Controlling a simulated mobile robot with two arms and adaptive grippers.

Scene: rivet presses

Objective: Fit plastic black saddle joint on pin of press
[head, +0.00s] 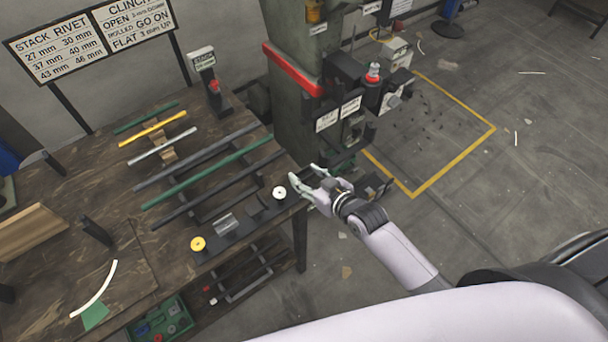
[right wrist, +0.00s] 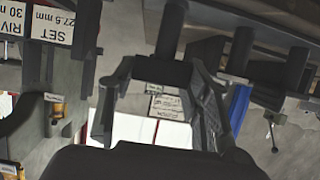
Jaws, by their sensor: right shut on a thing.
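The grey-green rivet press (head: 283,85) with a red bar stands behind the table, black tooling at its lower front. My right gripper (head: 304,180) is at the table's right edge, just in front of that tooling. In the right wrist view its two fingers (right wrist: 158,100) close on a dark piece (right wrist: 150,68), which seems to be the black saddle joint; its shape is hard to make out. A dark upright cylinder (right wrist: 172,32) shows right at this piece. I cannot tell whether it is the press pin or whether they touch. My left gripper is not in view.
The wooden table (head: 75,185) holds several long bars, a black holder with a white round part (head: 279,193) and a yellow round part (head: 198,244). A small sign post (head: 205,72) stands at its back. Floor right of the press is open, marked by a yellow line (head: 455,158).

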